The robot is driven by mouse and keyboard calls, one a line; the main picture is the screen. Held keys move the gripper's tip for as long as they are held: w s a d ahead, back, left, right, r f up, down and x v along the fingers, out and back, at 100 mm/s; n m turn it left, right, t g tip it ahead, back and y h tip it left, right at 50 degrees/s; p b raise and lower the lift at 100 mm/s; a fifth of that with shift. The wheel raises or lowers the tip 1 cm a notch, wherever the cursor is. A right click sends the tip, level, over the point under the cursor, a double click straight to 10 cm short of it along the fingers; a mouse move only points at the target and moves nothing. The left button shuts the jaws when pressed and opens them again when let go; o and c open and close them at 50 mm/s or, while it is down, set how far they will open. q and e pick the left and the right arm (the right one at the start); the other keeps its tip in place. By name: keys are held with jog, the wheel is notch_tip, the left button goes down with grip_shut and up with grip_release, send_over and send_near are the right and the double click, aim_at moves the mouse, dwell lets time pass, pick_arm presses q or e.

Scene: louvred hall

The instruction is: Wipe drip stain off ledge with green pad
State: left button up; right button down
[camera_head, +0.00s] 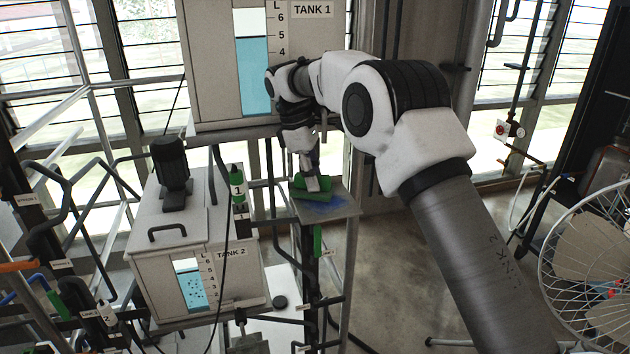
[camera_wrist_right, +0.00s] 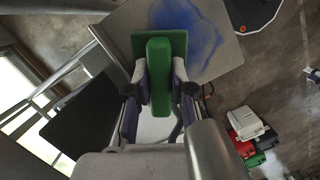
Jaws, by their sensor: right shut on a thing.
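The green pad (camera_head: 309,187) is at the ledge (camera_head: 345,205), at the left part of its top. My right gripper (camera_head: 312,183) points down and is shut on the pad's raised grip. In the right wrist view the green pad (camera_wrist_right: 159,72) sits between the two fingers of my right gripper (camera_wrist_right: 160,90). The blue drip stain (camera_head: 325,201) shows on the ledge beside the pad. In the right wrist view the stain (camera_wrist_right: 200,40) spreads above and right of the pad, partly hidden by it. I cannot tell whether the pad touches the ledge. My left gripper is not in view.
Tank 1 (camera_head: 215,60) stands behind and left of the ledge. Tank 2 (camera_head: 155,275) with its motor (camera_head: 170,165) is to the left, with pipes around it. A caged fan (camera_head: 590,270) stands at the right. Open floor (camera_head: 420,280) lies right of the ledge.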

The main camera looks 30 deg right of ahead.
jog(key=shift+w+d+r, duration=0.15)
jog(key=shift+w+r, duration=0.05)
jog(key=shift+r, duration=0.4)
jog(key=shift+s+f+b, duration=0.1)
jog(key=shift+f+b, duration=0.15)
jog(key=shift+b, duration=0.3)
jog(key=shift+s+f+b, duration=0.2)
jog(key=shift+f+b, duration=0.1)
jog(key=shift+b, duration=0.1)
jog(key=shift+s+a+b, duration=0.3)
jog(key=shift+s+b, duration=0.05)
jog(key=shift+s, duration=0.55)
jog(key=shift+s+a+b, duration=0.25)
jog(key=shift+s+b, duration=0.05)
jog(key=shift+s, duration=0.6)
jog(key=shift+s+d, duration=0.1)
jog(key=shift+s, duration=0.75)
jog(key=shift+s+f+b, duration=0.2)
jog(key=shift+s+b, duration=0.2)
jog(key=shift+s, duration=0.4)
jog(key=shift+s+a, duration=0.45)
jog(key=shift+s, duration=0.05)
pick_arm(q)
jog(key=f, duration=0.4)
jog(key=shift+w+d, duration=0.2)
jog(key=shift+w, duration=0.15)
pick_arm(e)
jog(key=shift+s, duration=0.1)
